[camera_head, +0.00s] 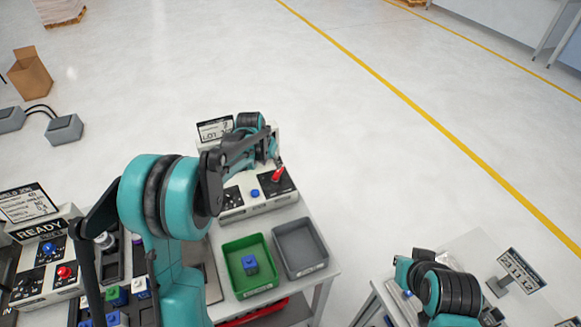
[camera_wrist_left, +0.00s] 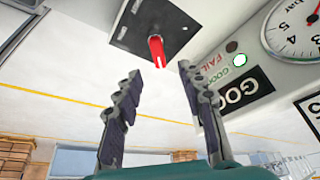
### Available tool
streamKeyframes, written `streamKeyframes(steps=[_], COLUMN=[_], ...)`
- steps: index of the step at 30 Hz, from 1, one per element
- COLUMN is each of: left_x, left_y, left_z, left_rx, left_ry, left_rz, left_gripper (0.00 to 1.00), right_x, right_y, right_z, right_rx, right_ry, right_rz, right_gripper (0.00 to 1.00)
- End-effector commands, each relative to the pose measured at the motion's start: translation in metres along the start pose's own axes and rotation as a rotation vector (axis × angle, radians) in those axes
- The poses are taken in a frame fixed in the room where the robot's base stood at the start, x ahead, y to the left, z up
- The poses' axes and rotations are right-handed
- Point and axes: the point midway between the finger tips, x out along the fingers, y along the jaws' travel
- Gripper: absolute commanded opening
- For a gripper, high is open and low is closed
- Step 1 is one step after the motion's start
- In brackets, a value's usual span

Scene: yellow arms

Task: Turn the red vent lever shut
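The red vent lever (camera_head: 278,174) sits on a black plate (camera_head: 272,184) on the right part of a white panel box. In the left wrist view the lever (camera_wrist_left: 157,50) stands out from its plate (camera_wrist_left: 135,33), in line with the gap between the fingers. My left gripper (camera_wrist_left: 160,76) is open, with one finger on each side of that line. I see no finger touching the lever. In the head view its fingers are mostly hidden by the wrist, just above the lever. My right arm (camera_head: 450,292) is at the lower right, and its fingers cannot be made out.
The panel also has a blue button (camera_head: 254,193) and a round gauge (camera_wrist_left: 295,30). In front are a green tray (camera_head: 232,245) with a blue block (camera_head: 249,264) and a grey tray (camera_head: 285,235). Another control box (camera_head: 50,275) stands at left. The floor beyond is open.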

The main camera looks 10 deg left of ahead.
Motion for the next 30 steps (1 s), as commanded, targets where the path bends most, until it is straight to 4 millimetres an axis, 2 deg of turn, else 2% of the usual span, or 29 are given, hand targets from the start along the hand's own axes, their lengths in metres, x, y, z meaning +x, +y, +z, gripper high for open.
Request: streamKeyframes(steps=[7, 18, 22, 30], left_x=[0.026, 0.082, 0.089, 0.09], left_y=[-0.004, -0.003, -0.003, -0.003], left_z=[-0.005, -0.004, -0.004, -0.004], left_rx=[0.007, 0.007, 0.007, 0.007], left_ry=[-0.008, -0.007, -0.007, -0.007], left_rz=[0.005, 0.005, 0.005, 0.005], left_gripper=[0.4, 0.4, 0.4, 0.4], right_x=[-0.001, 0.006, 0.007, 0.007], right_y=[0.0, 0.0, 0.0, 0.0], right_z=[-0.001, 0.005, 0.005, 0.005], right_rx=[0.0, 0.0, 0.0, 0.0], right_ry=[0.0, 0.0, 0.0, 0.0], right_rz=[0.0, 0.0, 0.0, 0.0], right_gripper=[0.0, 0.0, 0.0, 0.0])
